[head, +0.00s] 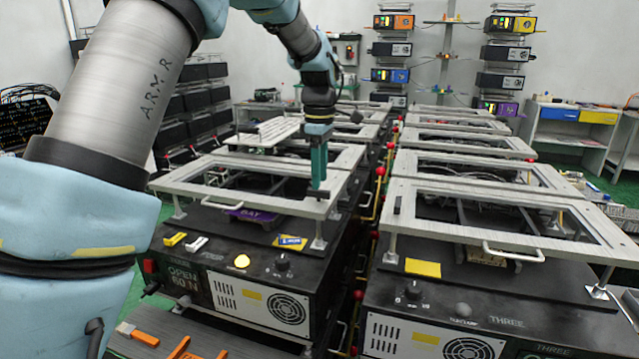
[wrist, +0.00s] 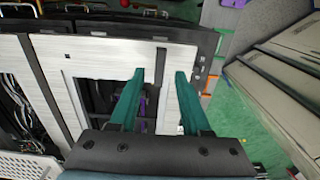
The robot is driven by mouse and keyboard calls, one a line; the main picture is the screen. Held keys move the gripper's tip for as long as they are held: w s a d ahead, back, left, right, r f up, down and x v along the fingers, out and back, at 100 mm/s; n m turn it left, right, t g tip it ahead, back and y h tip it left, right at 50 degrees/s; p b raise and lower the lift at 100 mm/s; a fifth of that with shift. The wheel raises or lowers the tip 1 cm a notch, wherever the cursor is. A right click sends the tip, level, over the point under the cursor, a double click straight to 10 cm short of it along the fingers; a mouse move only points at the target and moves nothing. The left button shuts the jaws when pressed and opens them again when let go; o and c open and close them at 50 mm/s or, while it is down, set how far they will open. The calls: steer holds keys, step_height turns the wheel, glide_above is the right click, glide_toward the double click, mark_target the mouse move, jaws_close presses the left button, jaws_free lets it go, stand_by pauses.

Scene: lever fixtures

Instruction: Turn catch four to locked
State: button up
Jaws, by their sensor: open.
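My gripper (head: 318,183), with teal fingers, points down at the right side of the pale frame (head: 262,195) on the left-hand front unit. A small black catch (head: 318,194) sits on that frame right at the fingertips. In the wrist view the gripper (wrist: 161,76) is open, and a dark upright piece (wrist: 160,60), seemingly the catch, shows between the fingers. I cannot tell whether they touch it. No label "four" is readable. The unit's front panel reads OPEN 60 N (head: 184,279).
A narrow gap with red knobs (head: 380,171) runs between the rows. More framed units stand behind.

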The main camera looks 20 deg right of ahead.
mark_target(319, 194)
steer(key=shift+w+f, duration=0.1)
steer(key=shift+f, duration=1.4)
steer(key=shift+c, duration=0.2)
jaws_close()
